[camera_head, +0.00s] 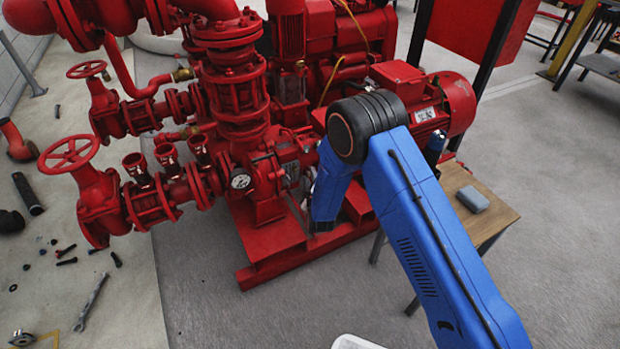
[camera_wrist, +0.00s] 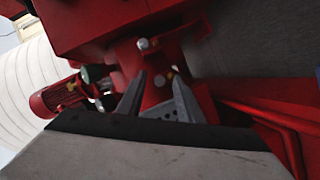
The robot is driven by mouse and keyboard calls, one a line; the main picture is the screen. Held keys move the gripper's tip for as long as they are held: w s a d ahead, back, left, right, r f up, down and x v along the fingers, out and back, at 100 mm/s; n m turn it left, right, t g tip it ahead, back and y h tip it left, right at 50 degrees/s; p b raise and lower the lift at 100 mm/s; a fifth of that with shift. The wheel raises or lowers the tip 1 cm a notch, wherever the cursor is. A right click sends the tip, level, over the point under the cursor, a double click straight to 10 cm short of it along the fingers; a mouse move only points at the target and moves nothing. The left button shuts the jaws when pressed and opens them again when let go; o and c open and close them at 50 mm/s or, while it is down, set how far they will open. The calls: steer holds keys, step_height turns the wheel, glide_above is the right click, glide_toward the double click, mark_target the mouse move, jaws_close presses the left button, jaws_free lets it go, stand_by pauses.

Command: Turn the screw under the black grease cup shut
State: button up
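In the wrist view, my gripper (camera_wrist: 159,78) has its two grey fingers apart, with a gap between the tips. The tips point at a red bracket-like part (camera_wrist: 155,60) of the pumpset. A pale round screw head (camera_wrist: 143,44) sits above the tips, and a small bolt-like spot shows between them. I cannot tell whether either is the task's screw. I cannot make out a black grease cup for certain. In the head view, the red pumpset (camera_head: 265,228) stands at the centre, and my blue arm reaches its right side, hiding part of it. My gripper is mostly hidden there.
Red handwheel valves (camera_head: 68,153) and a gauge (camera_head: 240,181) are on the left of the pumpset. Loose bolts and a wrench (camera_head: 90,302) lie on the floor.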

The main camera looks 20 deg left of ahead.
jaws_close()
steer(key=shift+m, duration=0.3)
steer(key=m+g+y, duration=0.2)
steer(key=m, duration=0.2)
steer(key=m+g+y, duration=0.2)
steer(key=m+g, duration=0.1)
steer(key=m, duration=0.2)
steer(key=w+d+m+g+y, duration=0.1)
steer(key=m+g, duration=0.1)
steer(key=m, duration=0.2)
steer(key=shift+m+g+y, duration=0.3)
steer(key=shift+m+y, duration=0.1)
stand_by(0.4)
steer(key=shift+r, duration=0.1)
stand_by(0.5)
